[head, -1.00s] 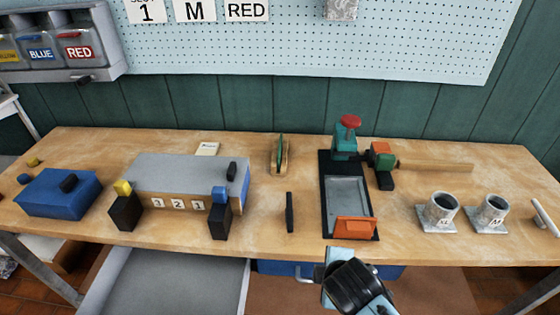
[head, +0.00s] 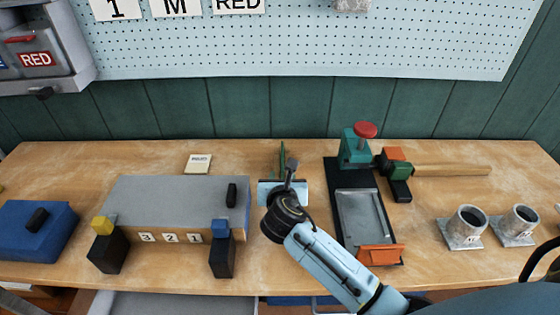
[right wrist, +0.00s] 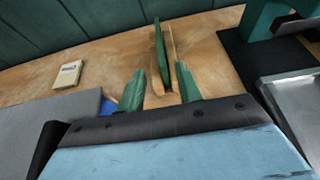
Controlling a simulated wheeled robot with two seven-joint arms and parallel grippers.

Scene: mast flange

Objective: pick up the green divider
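The green divider (head: 282,154) stands upright on edge in a narrow wooden holder near the back of the bench. In the right wrist view the divider (right wrist: 161,50) rises from the wooden holder (right wrist: 172,62), just ahead of my fingers. My right gripper (right wrist: 162,88) is open and empty, its two green-tipped fingers apart with the divider beyond the gap. In the head view my right gripper (head: 287,178) is in front of the divider and hides its lower part and most of the holder. My left gripper is not in view.
A grey box (head: 175,205) numbered 3, 2, 1 stands to the left. A black fixture with a grey tray (head: 365,220) and a red-knobbed teal clamp (head: 358,145) is close on the right. A small notepad (head: 198,164) lies behind the box.

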